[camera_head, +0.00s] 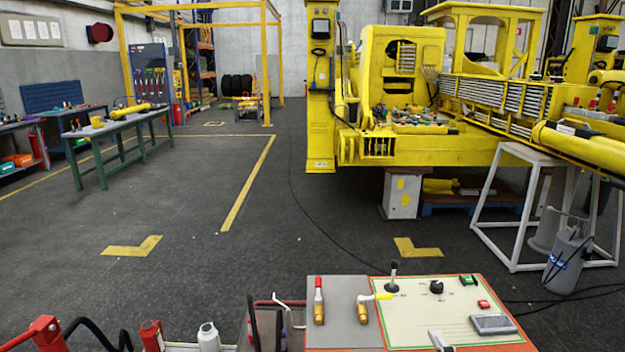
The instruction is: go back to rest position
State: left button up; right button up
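Neither of my grippers shows in the head view, so whether they are open or shut is hidden. Nearest to me at the bottom is a control panel (452,318) with a black joystick, a black knob, red and green buttons and a small grey display. A red bottle (152,336) and a white bottle (209,337) stand at the bottom left.
A large yellow boom machine (420,140) fills the back right. A white metal stand (511,215) and a grey canister (568,262) are at the right. A green workbench (103,128) is at the left. The dark floor (210,215) between is open, with yellow markings and a cable.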

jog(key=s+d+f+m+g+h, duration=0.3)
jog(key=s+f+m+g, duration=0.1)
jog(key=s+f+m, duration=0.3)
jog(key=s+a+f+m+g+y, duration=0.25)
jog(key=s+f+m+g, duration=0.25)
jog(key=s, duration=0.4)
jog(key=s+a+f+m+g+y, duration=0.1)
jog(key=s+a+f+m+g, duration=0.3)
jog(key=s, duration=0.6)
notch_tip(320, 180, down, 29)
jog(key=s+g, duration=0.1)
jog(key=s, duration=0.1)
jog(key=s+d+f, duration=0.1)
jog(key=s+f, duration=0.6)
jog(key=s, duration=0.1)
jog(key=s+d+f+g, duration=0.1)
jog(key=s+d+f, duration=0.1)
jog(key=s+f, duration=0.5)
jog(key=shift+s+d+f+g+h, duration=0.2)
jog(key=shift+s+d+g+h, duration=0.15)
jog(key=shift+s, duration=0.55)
